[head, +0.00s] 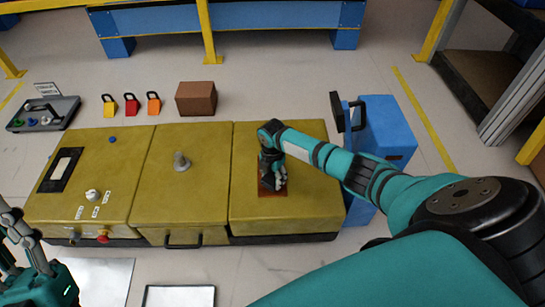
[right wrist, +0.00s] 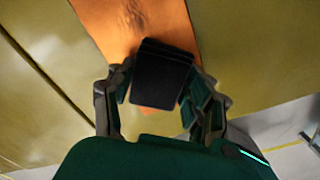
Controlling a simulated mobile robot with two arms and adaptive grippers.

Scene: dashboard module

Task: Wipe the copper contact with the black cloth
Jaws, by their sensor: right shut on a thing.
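The copper contact (right wrist: 112,22) is a flat orange-brown plate on top of the right yellow module. It shows in the head view as a dark reddish patch (head: 272,193), partly hidden by my right gripper. My right gripper (head: 272,182) points down over the plate. In the right wrist view its fingers (right wrist: 160,100) are shut on the black cloth (right wrist: 163,75), a dark folded block. The cloth is over the plate; I cannot tell whether it touches. A dark smudge shows on the plate just beyond the cloth.
The yellow console (head: 190,205) has a grey knob (head: 181,161), a white dial (head: 92,195) and a red button (head: 103,236). A blue bin (head: 385,140) stands at its right. Padlocks (head: 131,106), a brown box (head: 196,98) and a grey case (head: 62,110) lie behind.

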